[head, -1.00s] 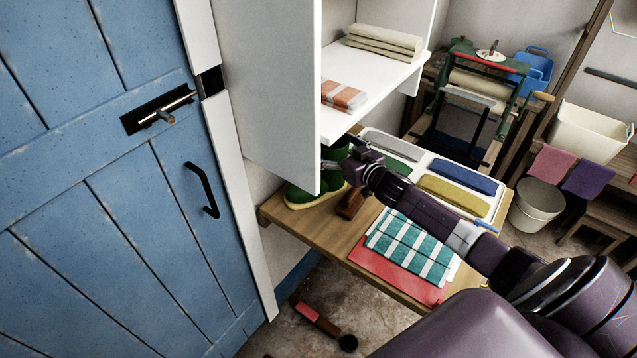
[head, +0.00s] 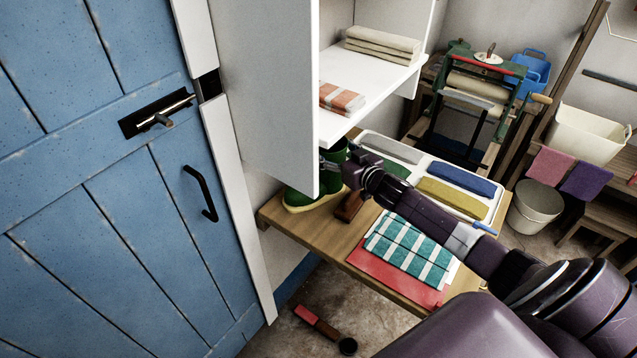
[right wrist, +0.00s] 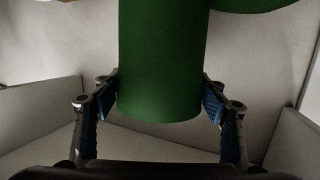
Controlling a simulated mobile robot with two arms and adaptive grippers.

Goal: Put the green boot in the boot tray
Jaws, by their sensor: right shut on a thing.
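Green boots (head: 303,194) with pale yellowish soles stand on the wooden bench, partly hidden behind the white cupboard side. My right gripper (head: 334,166) is at an upright boot shaft there. In the right wrist view, the green boot (right wrist: 160,70) fills the space between the two fingers of my right gripper (right wrist: 163,105), which is shut on its shaft. More green shows at the top right edge of that view. I cannot make out for certain which thing is the boot tray. My left gripper is out of view.
A white divided tray (head: 423,207) holds folded coloured cloths. A striped teal cloth (head: 410,245) and red cloth (head: 383,276) lie nearer on the bench (head: 325,239). The white shelf (head: 375,88) overhangs the boots; its side panel (head: 270,90) stands close left. A brush lies on the floor.

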